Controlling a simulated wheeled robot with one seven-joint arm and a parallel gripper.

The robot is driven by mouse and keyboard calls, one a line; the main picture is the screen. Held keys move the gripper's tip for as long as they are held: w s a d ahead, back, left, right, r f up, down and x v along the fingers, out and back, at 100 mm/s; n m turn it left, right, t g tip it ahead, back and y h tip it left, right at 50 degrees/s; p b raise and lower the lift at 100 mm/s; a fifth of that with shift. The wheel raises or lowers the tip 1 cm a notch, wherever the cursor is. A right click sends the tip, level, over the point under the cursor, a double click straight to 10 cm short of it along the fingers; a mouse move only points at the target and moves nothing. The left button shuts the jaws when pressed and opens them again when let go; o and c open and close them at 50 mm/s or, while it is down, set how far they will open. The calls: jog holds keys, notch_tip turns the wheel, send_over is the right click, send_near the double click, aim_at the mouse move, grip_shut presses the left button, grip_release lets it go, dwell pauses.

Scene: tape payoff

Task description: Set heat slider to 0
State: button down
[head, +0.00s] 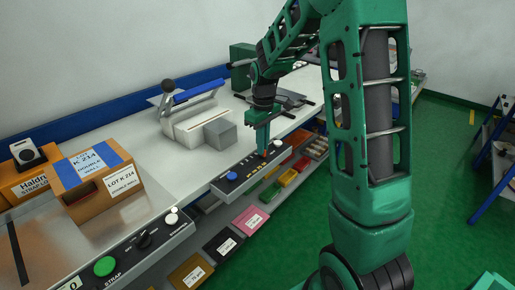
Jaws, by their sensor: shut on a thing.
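A dark control panel (247,170) runs along the front edge of the white bench in the head view. It has a blue knob (232,176) at its left end and a white knob (277,143) at its right end. My green gripper (264,153) points down onto the panel between these two knobs, nearer the white one. It is shut on the heat slider's small handle, a bit of orange-red showing at the fingertips. The fingers hide most of the handle. The slider's scale is too small to read.
A sealer-like machine with a blue bar (199,91) and a grey block (220,134) stand behind the panel. A cardboard box (95,183) and a second panel with a green button (104,266) are at left. Coloured bins (250,219) sit below the bench edge.

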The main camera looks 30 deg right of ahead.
jog(key=shift+w+d, duration=0.1)
jog(key=shift+d, duration=0.15)
jog(key=c, duration=1.8)
grip_release()
jog(key=shift+c, duration=0.2)
jog(key=shift+a+r, duration=0.1)
notch_tip(320, 180, up, 11)
jog(key=shift+f, duration=0.2)
jog(key=s+d+f+m, duration=0.1)
jog(key=s+m, duration=0.4)
jog(key=s, duration=1.1)
jog(key=s+d+f+m, duration=0.1)
jog(key=s+m, duration=0.4)
jog(key=s, duration=1.2)
jog(key=shift+s+f, duration=0.25)
jog(key=shift+f, duration=0.3)
